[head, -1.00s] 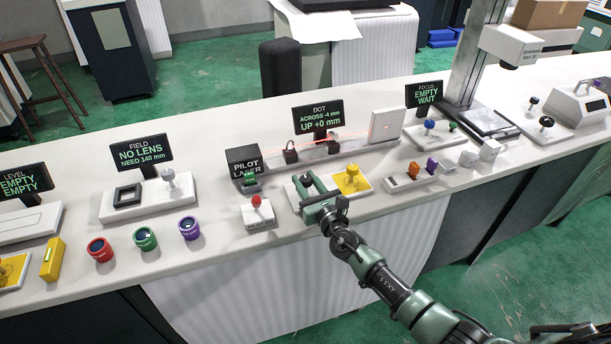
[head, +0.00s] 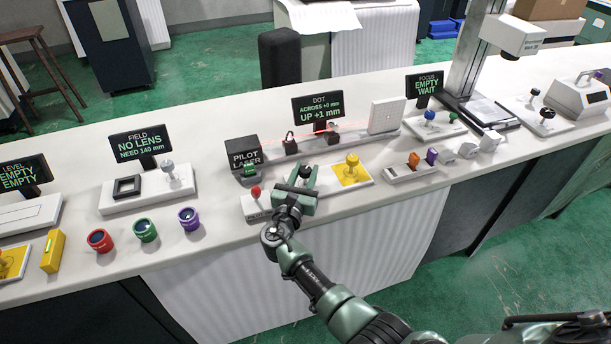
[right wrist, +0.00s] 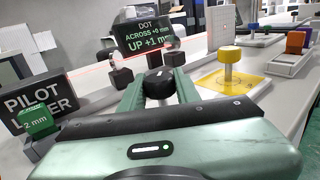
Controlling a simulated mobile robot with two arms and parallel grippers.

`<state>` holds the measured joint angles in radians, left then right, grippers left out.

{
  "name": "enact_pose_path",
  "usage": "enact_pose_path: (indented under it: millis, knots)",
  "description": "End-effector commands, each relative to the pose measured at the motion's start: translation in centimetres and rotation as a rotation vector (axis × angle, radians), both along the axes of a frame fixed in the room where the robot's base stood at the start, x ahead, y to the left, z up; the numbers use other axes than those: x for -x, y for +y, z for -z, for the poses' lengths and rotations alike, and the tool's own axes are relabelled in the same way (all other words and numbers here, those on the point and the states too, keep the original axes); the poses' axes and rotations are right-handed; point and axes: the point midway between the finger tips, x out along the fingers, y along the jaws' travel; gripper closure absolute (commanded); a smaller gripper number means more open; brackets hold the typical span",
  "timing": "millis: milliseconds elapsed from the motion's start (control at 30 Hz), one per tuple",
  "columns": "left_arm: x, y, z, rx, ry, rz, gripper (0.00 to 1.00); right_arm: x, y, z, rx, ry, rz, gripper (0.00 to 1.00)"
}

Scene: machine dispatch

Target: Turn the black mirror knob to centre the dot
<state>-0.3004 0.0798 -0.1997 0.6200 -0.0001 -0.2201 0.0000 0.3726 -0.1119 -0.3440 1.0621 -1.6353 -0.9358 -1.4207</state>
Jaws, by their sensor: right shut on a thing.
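The black mirror knob (right wrist: 160,84) sits between the fingers of my right gripper (right wrist: 160,92) in the right wrist view, and the gripper is shut on it. In the head view my right gripper (head: 297,180) covers most of the knob, just in front of the pilot laser rail. The DOT display (head: 318,108) reads ACROSS +0 mm, UP +1 mm; it also shows in the right wrist view (right wrist: 148,33). The white target screen (head: 387,115) stands at the rail's right end. My left gripper is out of view.
A yellow knob (head: 352,164) on a yellow plate stands just right of my gripper. A red-topped switch (head: 256,193) is close on the left. The pilot laser box (head: 243,152) and two black mirror blocks stand behind. Coloured lens rings (head: 145,230) lie further left.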

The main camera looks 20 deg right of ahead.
Motion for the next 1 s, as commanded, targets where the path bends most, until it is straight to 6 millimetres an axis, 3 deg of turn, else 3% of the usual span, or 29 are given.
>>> enact_pose_path:
  millis: [567,600,667,1000]
  knots:
    - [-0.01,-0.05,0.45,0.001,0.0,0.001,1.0,0.02,-0.03,0.04,0.001,0.002,0.037,1.0]
    - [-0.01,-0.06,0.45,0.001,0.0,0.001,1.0,0.02,-0.03,0.04,0.001,0.002,0.037,0.65]
    - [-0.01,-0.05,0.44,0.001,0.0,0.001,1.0,0.02,-0.03,0.03,0.002,0.001,0.037,0.49]
    - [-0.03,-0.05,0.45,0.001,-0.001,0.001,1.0,0.1,0.05,0.01,0.0,0.0,0.036,0.46]
